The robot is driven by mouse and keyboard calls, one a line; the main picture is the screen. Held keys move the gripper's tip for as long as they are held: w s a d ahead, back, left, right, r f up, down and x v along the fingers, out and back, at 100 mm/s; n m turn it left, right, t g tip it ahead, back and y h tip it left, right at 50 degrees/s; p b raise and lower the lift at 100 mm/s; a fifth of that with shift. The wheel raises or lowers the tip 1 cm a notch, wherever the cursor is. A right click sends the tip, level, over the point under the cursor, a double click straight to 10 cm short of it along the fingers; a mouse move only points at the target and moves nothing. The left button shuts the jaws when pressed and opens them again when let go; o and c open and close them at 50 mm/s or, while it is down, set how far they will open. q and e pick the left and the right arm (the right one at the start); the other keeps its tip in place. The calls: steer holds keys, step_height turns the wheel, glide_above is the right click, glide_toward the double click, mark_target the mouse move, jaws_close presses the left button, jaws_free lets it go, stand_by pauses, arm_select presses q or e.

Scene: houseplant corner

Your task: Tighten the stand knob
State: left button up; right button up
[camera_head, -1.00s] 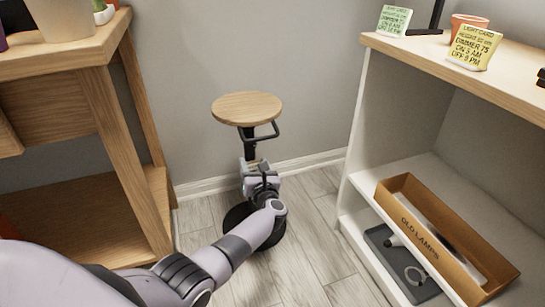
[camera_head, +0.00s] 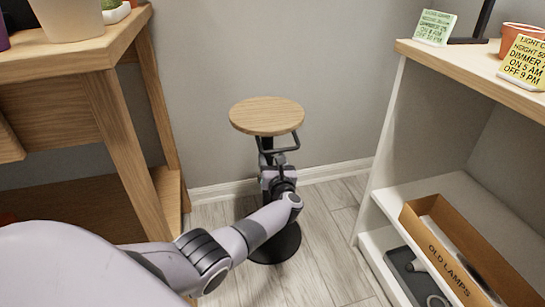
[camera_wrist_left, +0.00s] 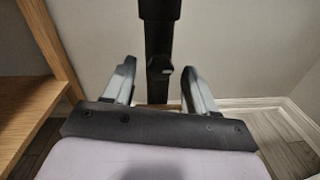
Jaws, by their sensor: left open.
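The stand has a round wooden top (camera_head: 267,116), a dark post with a bent bar under the top, and a round black base (camera_head: 276,246) on the floor. In the left wrist view the dark post (camera_wrist_left: 158,38) rises behind my fingers. My left gripper (camera_wrist_left: 160,78) is open, one finger on each side of the knob, with gaps visible. In the head view my left gripper (camera_head: 272,168) is at the post below the top; the knob is hidden there. My right gripper is not in view.
A wooden bench (camera_head: 120,120) with pots stands left. A white shelf (camera_head: 384,145) with a wooden top stands right, holding note cards, a terracotta pot, an "OLD LAMPS" box (camera_head: 450,262) and a grey tray (camera_head: 413,280). The wall (camera_head: 220,60) is close behind the stand.

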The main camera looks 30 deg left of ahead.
arm_select(q)
steer(key=shift+w+a, duration=0.1)
jaws_close()
